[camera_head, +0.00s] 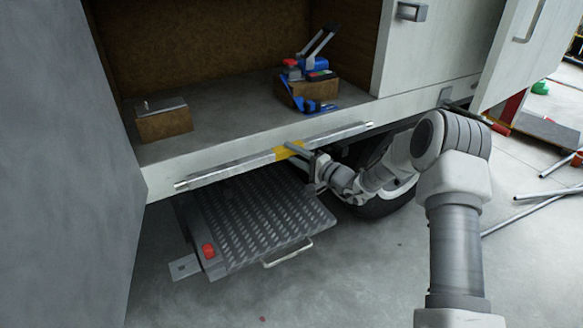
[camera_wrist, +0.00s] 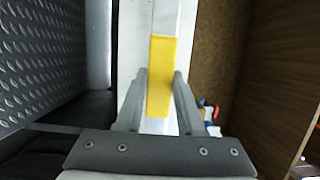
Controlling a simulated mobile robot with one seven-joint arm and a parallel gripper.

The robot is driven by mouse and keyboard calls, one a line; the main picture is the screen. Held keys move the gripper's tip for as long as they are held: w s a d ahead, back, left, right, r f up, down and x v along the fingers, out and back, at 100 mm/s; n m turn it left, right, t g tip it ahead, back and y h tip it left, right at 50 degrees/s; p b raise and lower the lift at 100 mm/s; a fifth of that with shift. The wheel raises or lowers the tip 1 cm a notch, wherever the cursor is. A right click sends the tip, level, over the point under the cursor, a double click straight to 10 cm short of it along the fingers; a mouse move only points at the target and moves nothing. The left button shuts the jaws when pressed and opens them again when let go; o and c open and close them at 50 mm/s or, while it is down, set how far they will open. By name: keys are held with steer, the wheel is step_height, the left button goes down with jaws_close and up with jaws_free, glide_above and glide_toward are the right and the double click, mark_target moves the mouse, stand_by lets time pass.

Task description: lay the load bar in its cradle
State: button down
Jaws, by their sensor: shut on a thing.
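The load bar (camera_head: 235,167) is a long silver bar with a yellow band at its middle. My gripper (camera_head: 296,150) is shut on the yellow band, which shows between the two fingers in the wrist view (camera_wrist: 162,80). Inside the truck, a wooden block (camera_head: 165,125) with a grey metal top stands at left. A second wooden block (camera_head: 290,92) at right carries a blue clamp-like fitting (camera_head: 315,66) with raised levers. I cannot tell for certain that these two blocks form the cradle.
The truck floor (camera_head: 225,105) between the blocks is clear. A tread-plate step (camera_head: 255,215) with a red light juts out below the bar. White doors (camera_head: 430,45) stand at right and a grey panel (camera_head: 60,150) at left. Metal pipes (camera_head: 530,210) lie on the floor at right.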

steer(key=shift+w+a+f+b, duration=0.1)
steer(key=shift+f+b, duration=0.2)
steer(key=shift+f, duration=0.65)
steer(key=shift+w+a+f+b, duration=0.1)
steer(key=shift+f+b, duration=0.15)
steer(key=shift+f, duration=0.65)
steer(key=shift+s+f, duration=0.1)
steer(key=shift+f, duration=0.1)
steer(key=c, duration=0.5)
jaws_free()
steer(key=shift+f, duration=0.15)
